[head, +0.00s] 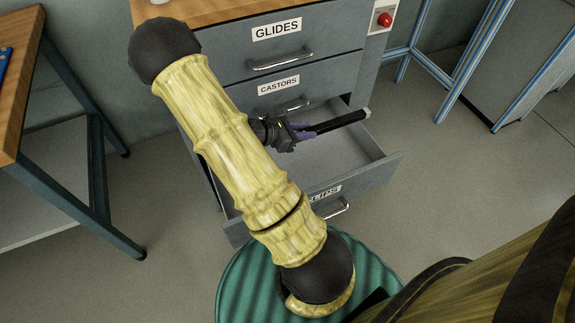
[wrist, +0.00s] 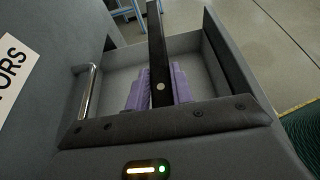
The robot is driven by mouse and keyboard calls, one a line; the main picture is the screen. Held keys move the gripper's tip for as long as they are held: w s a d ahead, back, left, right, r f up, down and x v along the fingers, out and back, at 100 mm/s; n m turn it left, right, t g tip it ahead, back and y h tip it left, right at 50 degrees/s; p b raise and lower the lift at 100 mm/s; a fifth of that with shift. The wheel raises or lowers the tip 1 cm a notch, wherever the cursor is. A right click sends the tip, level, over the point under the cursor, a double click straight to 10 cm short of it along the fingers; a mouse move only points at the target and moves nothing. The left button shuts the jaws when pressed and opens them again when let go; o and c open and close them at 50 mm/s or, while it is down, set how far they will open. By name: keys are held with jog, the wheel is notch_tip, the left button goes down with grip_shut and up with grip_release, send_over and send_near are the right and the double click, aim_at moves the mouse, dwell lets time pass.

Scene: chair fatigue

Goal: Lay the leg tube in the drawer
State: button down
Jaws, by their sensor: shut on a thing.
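The leg tube (head: 342,122) is a straight black bar with a greyish far end in the head view. My gripper (head: 311,131) has purple fingers and is shut on the tube near its close end. The lowest visible drawer (head: 378,178) is grey and pulled open, with a partly hidden label ending in "LIPS". The tube and gripper are over its opening. In the wrist view the tube (wrist: 156,45) stands out between the purple fingers (wrist: 158,88), in front of the drawer interior (wrist: 117,72). I cannot tell whether the tube touches the drawer floor or wall.
The shut drawers labelled GLIDES (head: 322,42) and CASTORS (head: 255,98) are above the open one. A red button (head: 384,19) is on the cabinet's right. A green ribbed round thing (head: 250,275) stands in front. A wood-topped bench (head: 18,60) is at left. Floor at right is clear.

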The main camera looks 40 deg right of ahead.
aim_at(296, 165)
notch_tip(296, 165, down, 4)
jog(key=shift+f+b, duration=0.1)
jog(key=shift+b, duration=1)
notch_tip(296, 165, down, 14)
jog(key=b, duration=0.7)
jog(key=shift+w, duration=0.15)
jog(key=w+b, duration=0.1)
jog(key=w+d+b, duration=0.1)
jog(key=w, duration=0.1)
jog(key=shift+w+f, duration=0.15)
jog(key=shift+w, duration=0.15)
jog(key=shift+w+f+b, duration=0.1)
jog(key=shift+f+b, duration=0.25)
jog(key=shift+b, duration=0.2)
